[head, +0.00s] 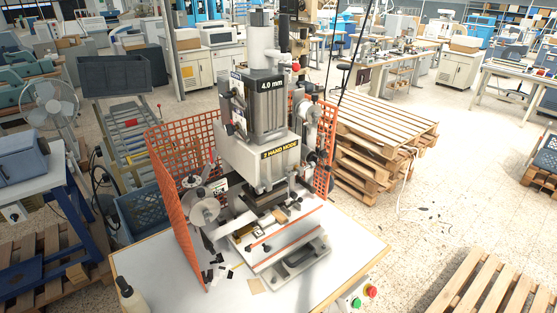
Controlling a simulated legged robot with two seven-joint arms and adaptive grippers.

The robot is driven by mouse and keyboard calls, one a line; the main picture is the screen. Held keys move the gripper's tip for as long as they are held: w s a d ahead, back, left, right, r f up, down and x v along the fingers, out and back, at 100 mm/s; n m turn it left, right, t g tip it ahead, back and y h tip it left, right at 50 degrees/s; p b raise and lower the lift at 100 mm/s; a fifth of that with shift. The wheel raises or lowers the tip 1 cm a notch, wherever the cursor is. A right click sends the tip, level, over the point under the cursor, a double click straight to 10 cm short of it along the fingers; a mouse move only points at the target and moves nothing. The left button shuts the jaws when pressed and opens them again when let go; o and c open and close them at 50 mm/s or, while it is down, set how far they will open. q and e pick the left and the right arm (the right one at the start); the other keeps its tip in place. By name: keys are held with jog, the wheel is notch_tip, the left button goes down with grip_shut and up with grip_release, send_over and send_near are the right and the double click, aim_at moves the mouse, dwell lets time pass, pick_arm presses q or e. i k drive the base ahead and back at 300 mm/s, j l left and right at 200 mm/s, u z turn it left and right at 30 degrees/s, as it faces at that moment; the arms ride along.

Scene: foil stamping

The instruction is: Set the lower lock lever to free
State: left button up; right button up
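The foil stamping press (242,152), a tall grey machine, stands upright on a white table. Its labels read "4.0 mm" and, it seems, "2 HAND MODE". A dark knob or lever (231,129) sticks out on its left side. More small fittings (314,158) sit on its right side. I cannot tell which part is the lower lock lever, nor its position. A light bed (280,243) with small parts on it lies at the press's foot, with a dark, handle-like part (301,256) in front. Neither of my grippers is in view.
Orange mesh guards (177,165) stand left and right of the press; its front is open. The white table (160,270) has bare room at front left and right. Red and green buttons (364,297) sit at front right. Pallets (385,125) are stacked behind.

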aim_at(239, 131)
jog(key=l+u, duration=1.15)
jog(key=k+j, duration=0.05)
jog(key=j, duration=0.1)
